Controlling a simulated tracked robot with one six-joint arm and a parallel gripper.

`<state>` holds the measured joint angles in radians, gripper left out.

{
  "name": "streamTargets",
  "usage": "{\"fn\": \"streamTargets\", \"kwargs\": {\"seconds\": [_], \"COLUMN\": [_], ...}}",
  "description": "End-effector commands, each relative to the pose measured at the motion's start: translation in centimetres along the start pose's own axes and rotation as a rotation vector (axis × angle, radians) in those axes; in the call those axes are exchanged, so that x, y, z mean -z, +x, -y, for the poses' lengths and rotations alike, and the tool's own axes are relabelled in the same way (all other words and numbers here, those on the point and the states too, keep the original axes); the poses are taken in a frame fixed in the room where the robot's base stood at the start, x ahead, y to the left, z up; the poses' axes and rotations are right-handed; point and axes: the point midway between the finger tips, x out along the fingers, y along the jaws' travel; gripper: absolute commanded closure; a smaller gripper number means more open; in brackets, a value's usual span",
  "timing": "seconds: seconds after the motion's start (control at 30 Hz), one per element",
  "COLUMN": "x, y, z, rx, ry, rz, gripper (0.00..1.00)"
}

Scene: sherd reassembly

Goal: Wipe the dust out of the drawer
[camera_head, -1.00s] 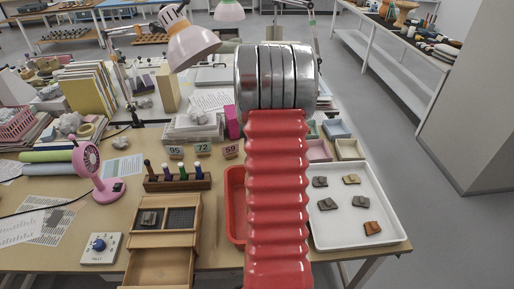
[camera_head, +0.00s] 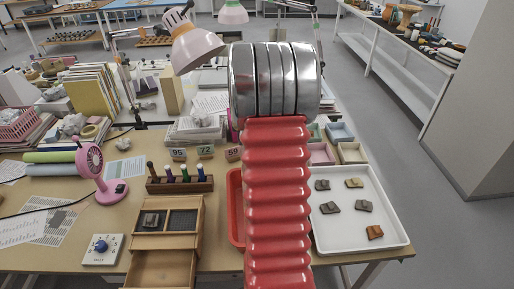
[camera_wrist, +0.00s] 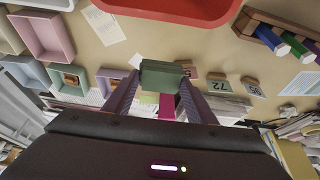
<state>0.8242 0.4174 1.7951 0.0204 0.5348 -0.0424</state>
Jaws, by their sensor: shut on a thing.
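The wooden drawer (camera_head: 160,272) is pulled out toward the front of the wooden box (camera_head: 165,240) at the near edge of the table. Its inside is pale and cut off by the lower frame edge; I cannot make out dust there. In the wrist view my gripper (camera_wrist: 160,80) is shut on a dark green block (camera_wrist: 161,70), held between its two fingertips. My gripper is hidden behind my own arm in the head view. The wrist view does not show the drawer.
A red tray (camera_head: 235,236) lies right of the wooden box, partly behind my arm. A white tray (camera_head: 335,240) with several sherds is further right. A pink fan (camera_head: 89,160), a dial box (camera_head: 102,250) and a rack of coloured tools (camera_head: 180,185) stand nearby.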

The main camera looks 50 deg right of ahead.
Motion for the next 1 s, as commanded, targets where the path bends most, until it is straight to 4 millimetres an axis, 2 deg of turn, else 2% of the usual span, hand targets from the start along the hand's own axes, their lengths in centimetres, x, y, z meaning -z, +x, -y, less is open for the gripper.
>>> {"fn": "streamTargets", "kwargs": {"seconds": [0.03, 0.1, 0.27, 0.47, 0.7, 1.0], "x": [0.1, -0.2, -2.0, -5.2, -10.2, -18.0], "y": [-1.1, -1.9, -2.5, -3.2, -4.6, -7.0], "z": [1.9, 4.8, 11.2, 19.0, 27.3, 36.0], "rx": [0.011, 0.028, 0.067, 0.118, 0.178, 0.253], "ry": [-0.027, -0.067, -0.162, -0.284, -0.431, -0.612], "rz": [-0.002, 0.0, 0.003, 0.002, 0.002, 0.002], "gripper": [0.67, 0.67, 0.67, 0.67, 0.67, 0.67]}}
